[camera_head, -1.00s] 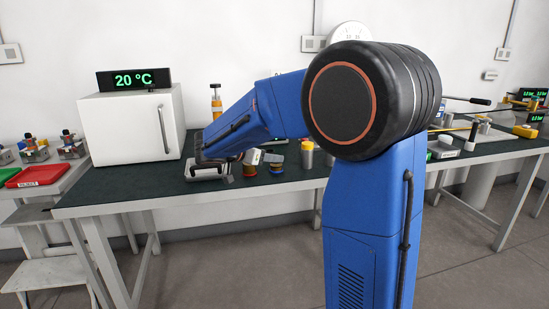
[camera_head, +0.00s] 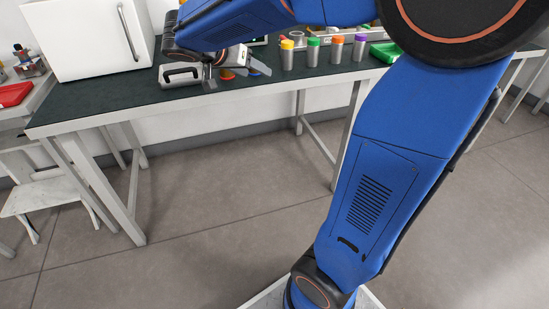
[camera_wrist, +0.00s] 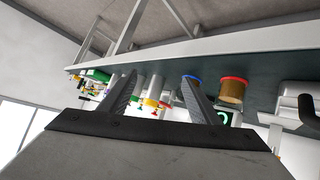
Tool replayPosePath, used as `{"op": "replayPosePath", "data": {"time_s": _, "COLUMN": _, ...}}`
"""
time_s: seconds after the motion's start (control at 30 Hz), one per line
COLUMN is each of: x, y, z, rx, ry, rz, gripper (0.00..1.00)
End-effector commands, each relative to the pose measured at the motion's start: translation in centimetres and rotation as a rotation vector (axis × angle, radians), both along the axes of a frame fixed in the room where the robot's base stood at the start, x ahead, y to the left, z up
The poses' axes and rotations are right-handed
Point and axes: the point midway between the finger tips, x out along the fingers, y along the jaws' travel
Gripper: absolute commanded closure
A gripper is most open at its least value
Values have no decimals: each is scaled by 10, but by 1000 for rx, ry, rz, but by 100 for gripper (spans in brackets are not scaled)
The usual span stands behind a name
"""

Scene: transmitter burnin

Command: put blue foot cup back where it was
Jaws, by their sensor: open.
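The blue foot cup (camera_wrist: 194,82) shows in the wrist view, where the bench appears upside down. It stands on the dark bench top and is partly hidden behind one finger. A brassy cup with a red foot (camera_wrist: 232,90) stands beside it.
A white oven-like box (camera_head: 88,38) stands on the bench at left. A grey block with a black handle (camera_head: 182,75) is beside my gripper. Several cylinders with coloured caps (camera_head: 313,52) stand in a row to the right. A red tray (camera_head: 14,95) is at far left.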

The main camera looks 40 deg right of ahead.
Motion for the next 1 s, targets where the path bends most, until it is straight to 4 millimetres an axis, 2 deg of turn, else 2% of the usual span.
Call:
{"op": "replayPosePath", "data": {"time_s": 0.03, "x": -22, "y": -3, "z": -5, "rx": 39, "ry": 47, "rz": 28, "gripper": 43}}
{"op": "replayPosePath", "data": {"time_s": 0.2, "x": -87, "y": 2, "z": -29, "rx": 170, "ry": 210, "rz": 167, "gripper": 43}}
{"op": "replayPosePath", "data": {"time_s": 0.5, "x": -184, "y": 35, "z": -70, "rx": 369, "ry": 367, "rz": 499, "gripper": 43}}
{"op": "replayPosePath", "data": {"time_s": 0.7, "x": -233, "y": 66, "z": -94, "rx": 446, "ry": 381, "rz": 756, "gripper": 43}}
{"op": "replayPosePath", "data": {"time_s": 0.8, "x": -250, "y": 80, "z": -103, "rx": 461, "ry": 370, "rz": 865, "gripper": 43}}
{"op": "replayPosePath", "data": {"time_s": 1.0, "x": -268, "y": 98, "z": -112, "rx": 461, "ry": 345, "rz": 998, "gripper": 43}}
